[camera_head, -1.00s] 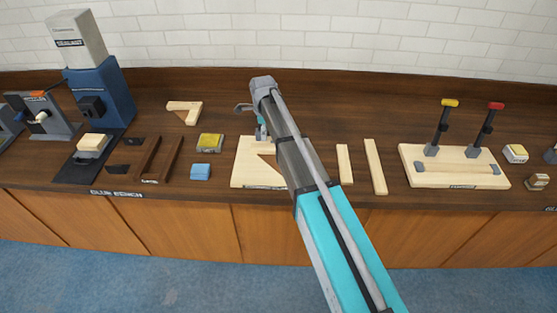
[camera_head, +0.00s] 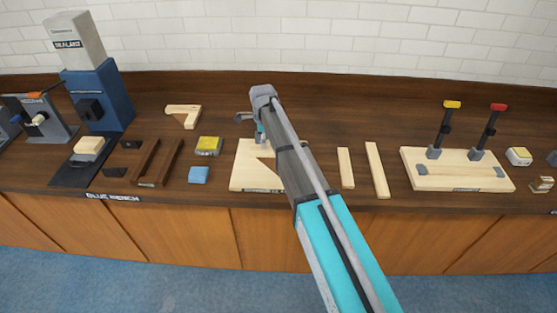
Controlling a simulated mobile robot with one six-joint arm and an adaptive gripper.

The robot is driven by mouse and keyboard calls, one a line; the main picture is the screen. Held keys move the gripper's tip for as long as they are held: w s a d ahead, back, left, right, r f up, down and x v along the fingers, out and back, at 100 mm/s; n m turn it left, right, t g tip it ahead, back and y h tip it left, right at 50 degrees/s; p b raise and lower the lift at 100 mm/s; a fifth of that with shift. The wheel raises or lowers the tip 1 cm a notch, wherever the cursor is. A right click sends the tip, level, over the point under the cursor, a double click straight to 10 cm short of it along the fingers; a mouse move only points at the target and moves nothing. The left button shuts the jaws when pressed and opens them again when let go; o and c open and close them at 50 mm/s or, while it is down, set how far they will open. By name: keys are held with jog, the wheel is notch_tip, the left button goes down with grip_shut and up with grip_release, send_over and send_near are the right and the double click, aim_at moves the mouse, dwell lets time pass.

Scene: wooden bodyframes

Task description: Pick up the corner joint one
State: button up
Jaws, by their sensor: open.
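A light wooden L-shaped piece (camera_head: 183,116), which looks like a corner joint, lies flat towards the back of the bench, left of my arm. A pale wooden board (camera_head: 246,176) lies under my arm, with a notch or an angled piece on it partly hidden by the arm. I cannot tell which piece is corner joint one. My gripper (camera_head: 259,137) points down at the back edge of the board, to the right of the L-shaped piece and apart from it. It is open; its fingers are small and partly hidden by my arm.
A blue sealant machine (camera_head: 100,97) stands at the back left. Dark wooden strips (camera_head: 157,162), a yellow-topped block (camera_head: 208,146) and a blue block (camera_head: 199,174) lie left of the board. Two pale strips (camera_head: 346,167) and a clamp board (camera_head: 438,176) lie right. The bench's back middle is clear.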

aim_at(271, 163)
jog(key=shift+s+f+b, duration=0.1)
jog(key=shift+f+b, duration=2.15)
jog(key=shift+f, duration=0.15)
jog(key=shift+f, duration=0.25)
grip_shut()
